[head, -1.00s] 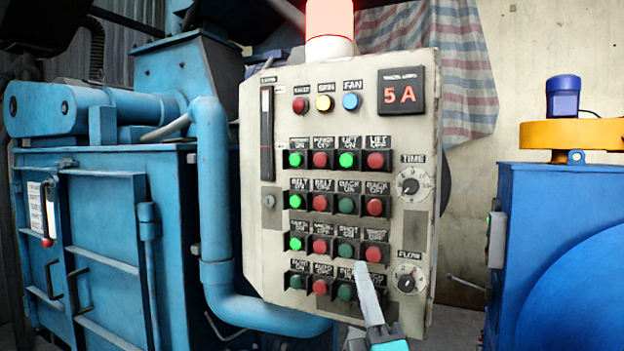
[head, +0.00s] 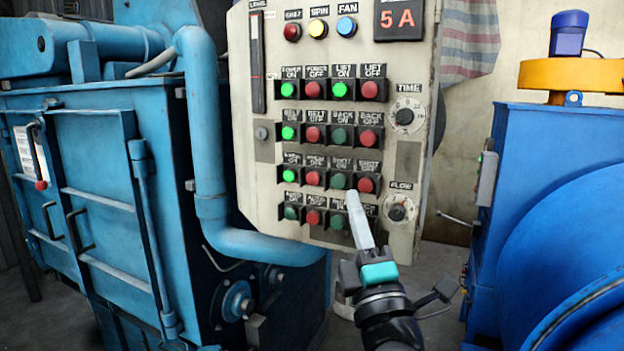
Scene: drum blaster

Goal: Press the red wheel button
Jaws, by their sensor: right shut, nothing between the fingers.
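The pale control panel (head: 268,205) fills the middle of the head view, with rows of green and red buttons. In the third row, the second button (head: 313,178) is red and its small label is blurred but seems to read wheel off. The green button (head: 291,180) on its left is lit. My right gripper (head: 356,208) is shut and empty, pointing up at the panel. Its tip shows right of and below the red wheel button, over the bottom row, and hides part of that row's right end. I cannot tell whether the tip touches the panel. My left gripper is out of view.
A blue machine with a thick pipe (head: 208,150) stands on the panel's left. Another blue machine (head: 560,180) with a yellow top stands at the right. TIME and FLOW knobs (head: 398,211) line the panel's right edge. Grey floor shows below.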

